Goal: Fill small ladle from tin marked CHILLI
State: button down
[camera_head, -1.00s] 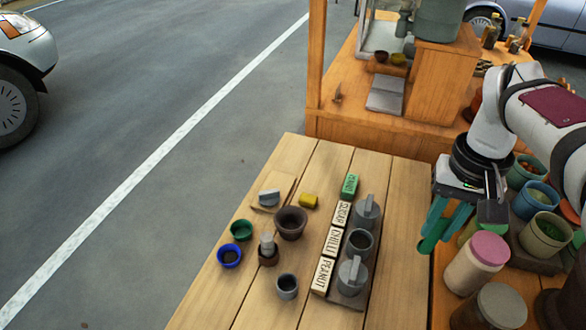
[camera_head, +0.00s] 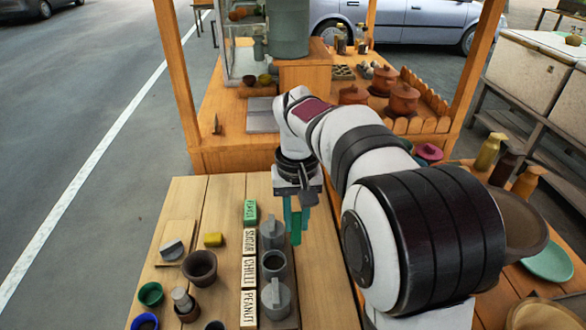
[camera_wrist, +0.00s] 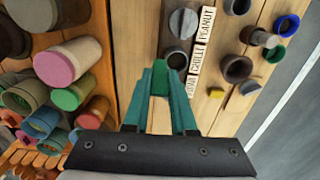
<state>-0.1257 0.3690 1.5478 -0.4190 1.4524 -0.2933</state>
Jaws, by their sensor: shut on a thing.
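My gripper (camera_head: 296,226), with teal fingers, is shut on a green piece, which also shows between the fingers in the wrist view (camera_wrist: 159,82). It seems to be the small ladle, but its bowl is not clear. The tin marked CHILLI (camera_head: 273,264) is grey and open, with a dark inside. It stands beside the CHILLI label (camera_head: 249,271), between two lidded grey tins, and also shows in the wrist view (camera_wrist: 177,61). My gripper is above and just right of the tin row, near its far end, apart from the CHILLI tin.
The lidded tins are by SUGAR (camera_head: 271,234) and PEANUT (camera_head: 275,298). A green block (camera_head: 250,211) lies beyond the labels. A brown mortar (camera_head: 200,267), yellow block (camera_head: 213,239) and small green bowl (camera_head: 150,293) stand left. A pink-lidded jar (camera_wrist: 68,62) and several pots stand opposite.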

jog(key=shift+w+a+f, duration=0.6)
jog(key=shift+a+f, duration=0.2)
jog(key=shift+f, duration=1.5)
jog(key=shift+w+a+f, duration=0.6)
jog(key=shift+a+f, duration=0.25)
jog(key=shift+f, duration=1.4)
jog(key=shift+w+a+f, duration=0.6)
jog(key=shift+a+f, duration=0.2)
jog(key=shift+f, duration=1.5)
jog(key=shift+f, duration=0.1)
jog(key=shift+f, duration=0.3)
notch_tip(320, 180, up, 7)
jog(key=shift+f, duration=0.2)
